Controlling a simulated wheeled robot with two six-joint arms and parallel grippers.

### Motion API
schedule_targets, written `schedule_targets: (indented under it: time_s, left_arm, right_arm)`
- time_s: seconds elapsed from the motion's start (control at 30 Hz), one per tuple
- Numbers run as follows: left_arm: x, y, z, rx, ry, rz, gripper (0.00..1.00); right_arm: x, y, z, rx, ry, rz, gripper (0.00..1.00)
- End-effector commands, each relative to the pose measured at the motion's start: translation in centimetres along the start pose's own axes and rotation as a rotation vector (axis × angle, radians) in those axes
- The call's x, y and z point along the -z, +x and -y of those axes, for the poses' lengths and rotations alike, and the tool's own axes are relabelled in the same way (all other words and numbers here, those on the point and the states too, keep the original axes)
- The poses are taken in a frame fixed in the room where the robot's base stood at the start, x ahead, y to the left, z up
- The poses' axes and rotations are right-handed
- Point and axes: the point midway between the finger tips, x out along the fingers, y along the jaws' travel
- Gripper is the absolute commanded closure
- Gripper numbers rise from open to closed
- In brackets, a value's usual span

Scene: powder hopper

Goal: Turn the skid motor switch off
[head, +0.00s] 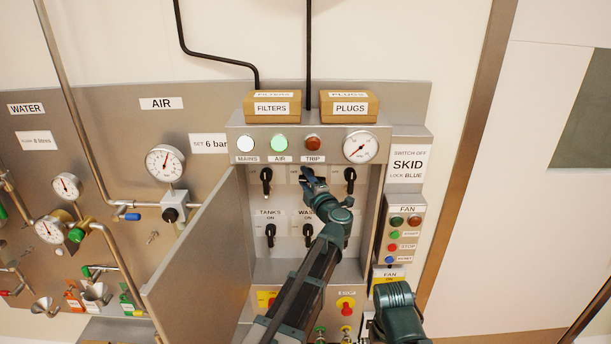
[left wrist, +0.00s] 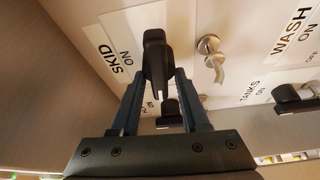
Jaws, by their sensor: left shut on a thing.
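The skid motor switch (left wrist: 157,55) is a black lever handle beside a white SKID ON label (left wrist: 118,58) in the left wrist view. My left gripper (left wrist: 157,75) is shut on this handle, with one finger on each side of it. In the head view my left gripper (head: 308,178) is at the upper row of switches inside the open cabinet (head: 290,215), and it hides the skid switch and its label there. I cannot tell exactly how far the handle is turned. No fingers of my right gripper show.
Other black switches stand close by, at upper left (head: 266,178), upper right (head: 350,178) and under TANKS (head: 270,233) and WASH (head: 308,233). A metal hook (left wrist: 211,58) sits near the held handle. The open cabinet door (head: 195,250) stands at the left.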

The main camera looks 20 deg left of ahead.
Motion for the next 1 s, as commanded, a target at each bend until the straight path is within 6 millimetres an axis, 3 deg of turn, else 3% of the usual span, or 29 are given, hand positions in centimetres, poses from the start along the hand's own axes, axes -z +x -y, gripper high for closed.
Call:
schedule_targets:
  time_s: [0.8,0.83,1.0]
  left_arm:
    - [-0.01,-0.05,0.16,0.041,-0.097,0.001,1.0]
    - [-0.01,-0.05,0.16,0.041,-0.097,0.001,0.51]
    - [-0.02,-0.05,0.15,0.04,-0.096,0.001,0.47]
  right_arm:
    - [-0.05,-0.73,-0.07,0.0,-0.001,0.0,0.5]
    - [-0.05,-0.72,-0.07,0.0,-0.001,0.0,0.5]
    - [-0.05,-0.73,-0.07,0.0,-0.001,0.0,0.5]
